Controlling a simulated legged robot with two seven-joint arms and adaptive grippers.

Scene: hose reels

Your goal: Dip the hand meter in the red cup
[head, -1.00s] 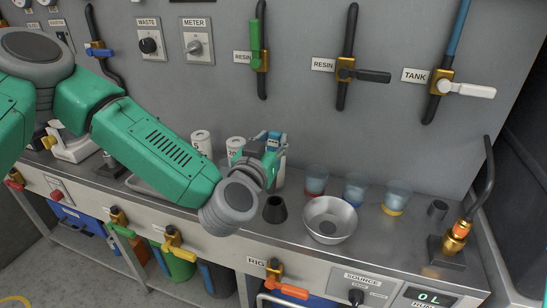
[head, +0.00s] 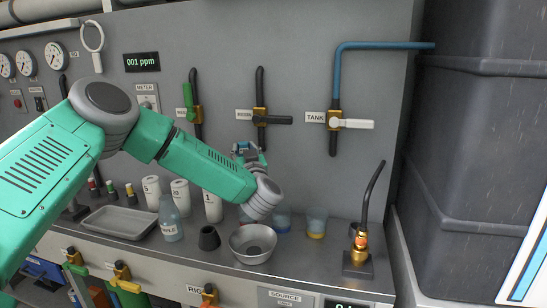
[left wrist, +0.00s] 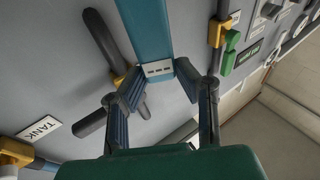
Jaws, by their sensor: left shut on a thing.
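My left gripper (head: 249,153) is raised above the bench, in front of the back panel below the middle valve. In the left wrist view its fingers (left wrist: 160,95) are closed on a blue bar with a small pale marked plate, which I take to be the hand meter (left wrist: 146,28). The bar runs out of the top of that view, so its far end is hidden. A blue-based cup (head: 282,221) and a yellow-based cup (head: 316,223) stand right of my wrist. The red cup is mostly or wholly hidden behind my left wrist. My right gripper is not in view.
A metal bowl (head: 253,246) and a dark cone (head: 208,239) stand in front of the cups. A sample bottle (head: 170,220) and white containers (head: 212,206) stand left. A bent black pipe (head: 370,200) rises at right. Valve handles stick out from the panel.

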